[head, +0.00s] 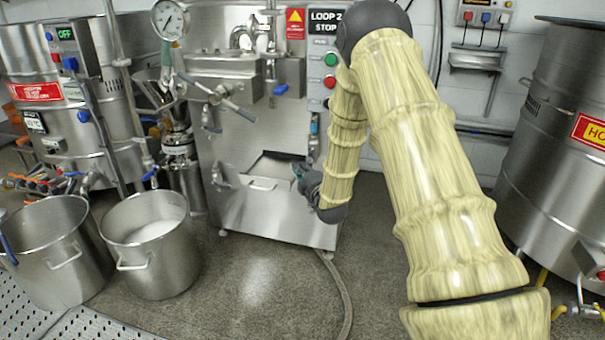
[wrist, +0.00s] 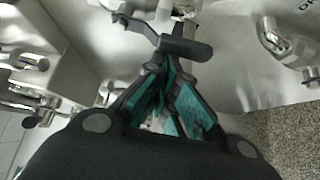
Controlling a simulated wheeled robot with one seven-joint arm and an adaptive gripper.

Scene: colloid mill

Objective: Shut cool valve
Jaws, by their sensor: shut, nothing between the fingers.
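A valve with a dark lever handle (wrist: 187,49) shows at the top middle of the wrist view, on metal fittings of the steel machine. No label marks it as the cool valve. My gripper (wrist: 165,68) is shut and empty, its teal-padded fingers pointing at the lever. The fingertips are just below the lever's left part; I cannot tell whether they touch it. In the head view my gripper (head: 304,178) is in front of the mill's right side, partly hidden by my arm, and the lever cannot be made out there.
The steel mill (head: 230,140) carries a blue-handled valve (head: 280,89) and a gauge (head: 170,19). A panel reads LOOP 2 STOP (head: 325,22). Two open pots (head: 165,268) (head: 65,270) stand at left. A large tank (head: 545,140) stands at right. A hose (head: 340,290) lies on the floor.

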